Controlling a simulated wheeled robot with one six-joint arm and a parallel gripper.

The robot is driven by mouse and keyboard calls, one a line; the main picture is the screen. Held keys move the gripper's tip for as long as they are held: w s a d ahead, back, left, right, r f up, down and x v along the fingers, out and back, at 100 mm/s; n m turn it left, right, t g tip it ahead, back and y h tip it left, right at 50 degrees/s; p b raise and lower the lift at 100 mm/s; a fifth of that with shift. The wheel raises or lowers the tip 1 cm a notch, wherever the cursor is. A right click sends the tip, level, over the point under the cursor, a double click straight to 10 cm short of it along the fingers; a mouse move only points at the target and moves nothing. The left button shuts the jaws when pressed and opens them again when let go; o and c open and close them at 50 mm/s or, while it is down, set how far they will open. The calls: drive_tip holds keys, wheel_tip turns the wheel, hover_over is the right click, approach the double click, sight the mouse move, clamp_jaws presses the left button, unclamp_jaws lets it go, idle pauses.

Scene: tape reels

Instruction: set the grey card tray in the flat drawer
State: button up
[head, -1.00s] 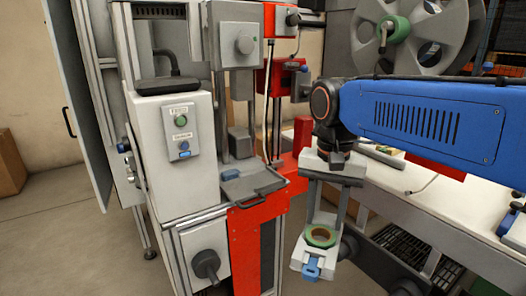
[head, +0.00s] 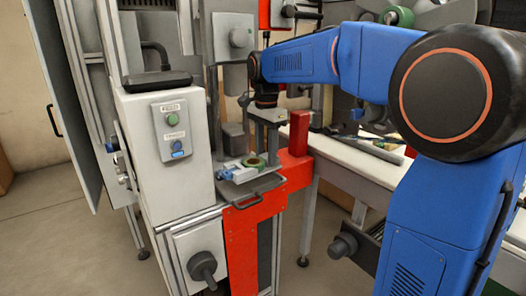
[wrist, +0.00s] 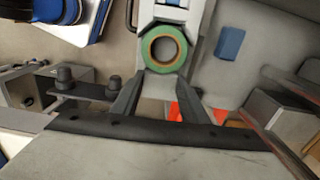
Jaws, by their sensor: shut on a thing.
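The grey card tray (head: 236,175) carries a green tape ring and has a blue clip at one end. It also shows in the wrist view (wrist: 148,82), with the green ring between and just beyond my fingertips. My gripper (head: 267,150) is shut on the tray's near end, and its fingers (wrist: 160,78) show in the wrist view. The flat drawer (head: 262,194) is a shallow dark grey tray with a front handle, on the machine. The card tray is over the drawer; I cannot tell whether it touches the drawer floor.
A blue block (wrist: 230,42) lies beside the card tray in the wrist view. The white control box (head: 170,130) stands left of the drawer. A red upright (head: 299,132) and the white bench (head: 350,151) stand to the right. The machine's column rises behind.

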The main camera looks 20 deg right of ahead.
drive_tip(key=shift+w+a+f, duration=0.1)
drive_tip(key=shift+w, duration=0.4)
drive_tip(key=shift+w+a+f, duration=0.1)
drive_tip(key=shift+w, duration=0.35)
drive_tip(key=shift+f, duration=2.2)
drive_tip(key=o, duration=1.2)
drive_tip(key=shift+o, duration=0.2)
